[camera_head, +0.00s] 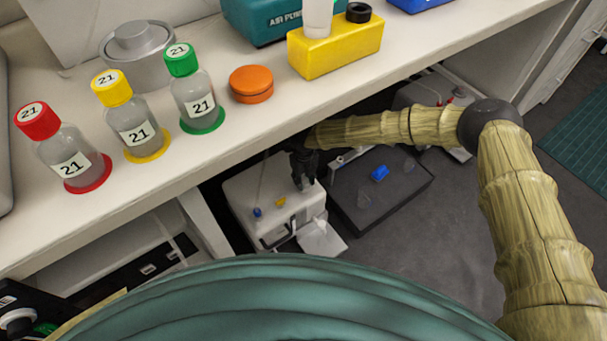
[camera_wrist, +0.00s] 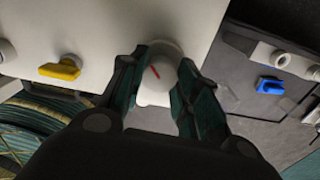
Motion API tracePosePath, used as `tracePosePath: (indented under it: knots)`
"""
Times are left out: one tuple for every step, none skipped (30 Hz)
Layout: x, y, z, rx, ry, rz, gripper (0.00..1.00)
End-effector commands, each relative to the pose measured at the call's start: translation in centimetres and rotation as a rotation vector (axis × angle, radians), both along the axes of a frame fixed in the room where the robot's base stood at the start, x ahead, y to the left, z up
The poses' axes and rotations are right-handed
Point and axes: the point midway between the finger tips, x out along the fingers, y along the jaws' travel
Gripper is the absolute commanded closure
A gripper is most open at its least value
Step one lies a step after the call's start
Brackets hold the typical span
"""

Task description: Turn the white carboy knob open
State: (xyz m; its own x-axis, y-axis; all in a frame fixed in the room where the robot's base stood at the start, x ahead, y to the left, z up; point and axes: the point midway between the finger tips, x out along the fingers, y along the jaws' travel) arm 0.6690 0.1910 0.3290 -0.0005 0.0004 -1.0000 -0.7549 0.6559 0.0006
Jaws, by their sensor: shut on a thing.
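My gripper (camera_head: 304,184) reaches down to the carboy's right side in the head view. In the wrist view its two dark fingers (camera_wrist: 160,85) are shut on the white knob, one on each side. The red mark slants down to the right. In the head view the knob is largely hidden by the gripper.
A dark box (camera_head: 400,195) with a blue valve (camera_head: 379,173) stands close on the right. The bench (camera_head: 200,160) overhangs, with bottles near its edge. Grey floor is clear to the right.

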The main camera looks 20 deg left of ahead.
Motion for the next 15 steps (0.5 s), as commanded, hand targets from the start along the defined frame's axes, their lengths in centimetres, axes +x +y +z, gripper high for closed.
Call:
tracePosePath:
  knots:
    - [0.17,-0.16,0.28,-0.003,-0.002,0.041,0.92]
    - [0.16,-0.17,0.25,-0.003,-0.002,0.069,0.92]
    - [0.15,-0.17,0.22,-0.003,-0.002,0.107,0.92]
    - [0.14,-0.16,0.2,-0.003,-0.001,0.136,0.92]
    - [0.13,-0.15,0.2,-0.003,-0.001,0.164,0.92]
    - [0.13,-0.14,0.19,-0.003,-0.001,0.202,0.92]
    - [0.14,-0.13,0.17,-0.003,-0.002,0.231,0.92]
    - [0.14,-0.13,0.16,-0.003,-0.002,0.26,0.92]
    - [0.15,-0.15,0.13,-0.003,-0.002,0.297,0.92]
    - [0.17,-0.16,0.11,-0.003,-0.002,0.326,0.92]
    - [0.18,-0.17,0.09,-0.003,-0.002,0.354,0.92]
    - [0.19,-0.19,0.07,-0.003,-0.003,0.391,0.92]
    - [0.21,-0.21,0.06,-0.004,-0.002,0.419,0.92]
    - [0.22,-0.2,0.06,-0.004,-0.002,0.446,0.92]
    - [0.23,-0.21,0.05,-0.004,-0.002,0.481,0.92]
